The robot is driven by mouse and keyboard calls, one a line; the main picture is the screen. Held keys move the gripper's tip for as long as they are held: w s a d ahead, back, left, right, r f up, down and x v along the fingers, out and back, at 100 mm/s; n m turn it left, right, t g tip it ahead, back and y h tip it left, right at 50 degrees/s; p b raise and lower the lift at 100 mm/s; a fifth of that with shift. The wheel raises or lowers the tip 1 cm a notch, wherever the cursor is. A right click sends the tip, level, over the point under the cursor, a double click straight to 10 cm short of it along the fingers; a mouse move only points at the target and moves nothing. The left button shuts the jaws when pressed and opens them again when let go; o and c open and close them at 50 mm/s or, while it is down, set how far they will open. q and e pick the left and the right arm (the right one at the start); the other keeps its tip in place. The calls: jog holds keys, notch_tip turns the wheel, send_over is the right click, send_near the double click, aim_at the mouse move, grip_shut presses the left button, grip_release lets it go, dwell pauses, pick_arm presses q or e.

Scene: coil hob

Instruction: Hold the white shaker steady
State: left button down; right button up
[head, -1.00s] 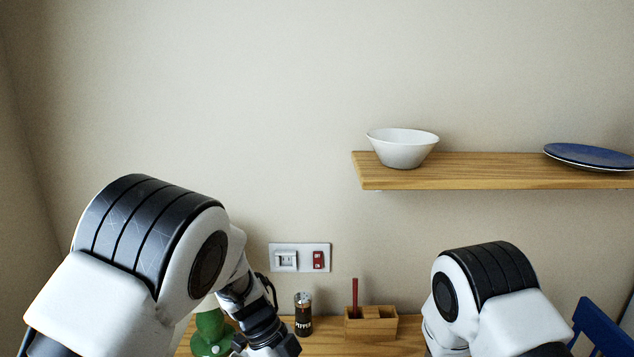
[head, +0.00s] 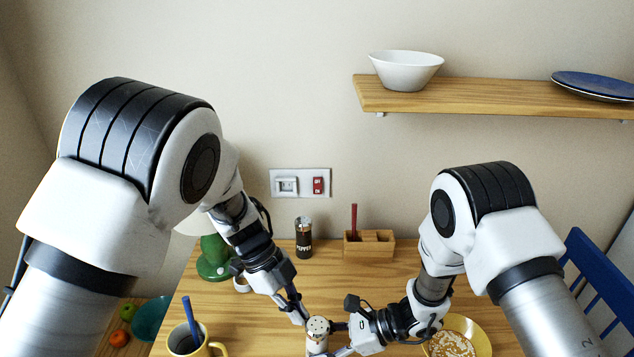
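The white shaker (head: 317,341) stands upright at the bottom of the head view. Its pale, holed top (head: 318,325) shows, and its base is cut off by the frame edge. My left gripper (head: 301,313) reaches down from the upper left, its fingers right beside the shaker's top. My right gripper (head: 336,338) comes in from the right, its fingers pointing left at the shaker's body. The fingers overlap the shaker in this view, so I cannot tell whether either gripper touches it or is closed on it.
A yellow mug (head: 217,348) stands at the left and a yellow bowl of food (head: 478,335) at the right. Behind are a green lamp (head: 213,262), a pepper shaker (head: 303,238) and a wooden box (head: 369,246). The table (head: 330,280) between is clear.

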pick_arm(q)
jog(key=shift+s+a+f, duration=0.1)
jog(key=shift+s, duration=0.4)
pick_arm(e)
jog(key=shift+w, duration=0.1)
pick_arm(q)
notch_tip(320, 180, up, 6)
jog(key=a, duration=0.1)
jog(key=shift+w, duration=0.15)
dwell(0.4)
pick_arm(e)
jog(key=o, duration=1.2)
jog(key=shift+c, duration=0.2)
